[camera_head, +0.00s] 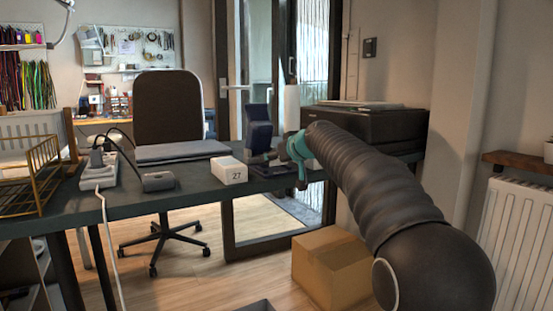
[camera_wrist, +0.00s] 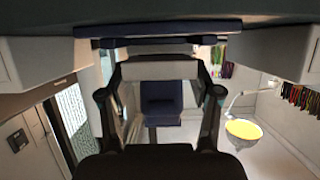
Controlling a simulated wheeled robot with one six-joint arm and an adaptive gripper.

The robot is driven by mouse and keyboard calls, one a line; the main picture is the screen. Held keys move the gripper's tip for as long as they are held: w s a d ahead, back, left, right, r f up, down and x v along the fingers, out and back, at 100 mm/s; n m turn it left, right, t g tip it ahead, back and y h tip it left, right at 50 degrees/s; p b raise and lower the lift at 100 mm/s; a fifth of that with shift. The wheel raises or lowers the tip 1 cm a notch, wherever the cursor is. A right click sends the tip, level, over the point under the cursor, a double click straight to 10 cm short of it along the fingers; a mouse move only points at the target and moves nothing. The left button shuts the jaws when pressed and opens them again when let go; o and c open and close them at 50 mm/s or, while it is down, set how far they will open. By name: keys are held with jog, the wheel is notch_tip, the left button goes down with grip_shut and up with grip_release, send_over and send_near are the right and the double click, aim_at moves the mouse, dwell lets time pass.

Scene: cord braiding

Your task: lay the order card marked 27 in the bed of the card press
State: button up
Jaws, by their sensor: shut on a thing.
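In the wrist view a pale band, likely the card (camera_wrist: 160,70), spans between my gripper's fingers (camera_wrist: 160,82). A dark blue upright device (camera_head: 258,128), likely the card press, stands just behind my gripper. I cannot tell whether the card touches the desk.
A grey flat stack (camera_head: 180,150) lies on the desk (camera_head: 140,200) behind the card. A dark corded device (camera_head: 158,181), a power strip (camera_head: 98,170) and a gold wire tray (camera_head: 35,178) are to the left. A black case (camera_head: 370,125) is at the right. A cardboard box (camera_head: 330,265) stands on the floor.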

jog(key=shift+f+b, duration=0.5)
jog(key=shift+f, duration=0.05)
jog(key=o, duration=0.8)
jog(key=shift+c, duration=0.2)
jog(key=shift+r, duration=0.1)
jog(key=shift+r+p, duration=0.6)
jog(key=shift+p, duration=0.15)
jog(key=b+v, duration=0.1)
jog(key=v, duration=1.1)
jog(key=shift+s+f, duration=0.1)
